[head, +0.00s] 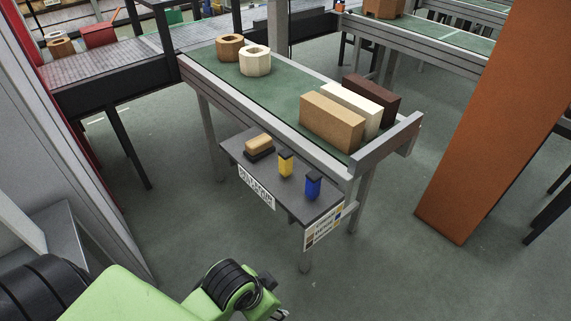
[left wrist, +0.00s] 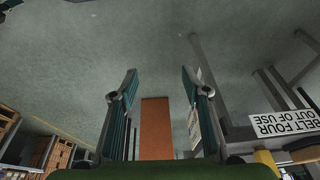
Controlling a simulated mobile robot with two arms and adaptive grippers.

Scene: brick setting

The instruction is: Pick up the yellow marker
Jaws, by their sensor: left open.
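The yellow marker (head: 286,163), a short block with a dark top, stands upright on a small dark shelf (head: 237,142) at the side of the green belt table. A blue marker (head: 313,185) stands to its right. A tan and black eraser-like block (head: 259,146) lies to its left. My left gripper (head: 280,312) is mostly hidden behind its wrist at the bottom of the head view, apart from the shelf and nearer to me. In the left wrist view its fingers (left wrist: 161,85) are spread and empty. A yellow patch (left wrist: 265,158) shows there at lower right; I cannot tell whether it is the marker.
Two hexagonal blocks, brown (head: 230,47) and cream (head: 255,61), and three long bricks (head: 332,121) stand on the belt table (head: 280,81). An orange slab (head: 490,120) stands at right. A sign (left wrist: 283,122) hangs near the gripper.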

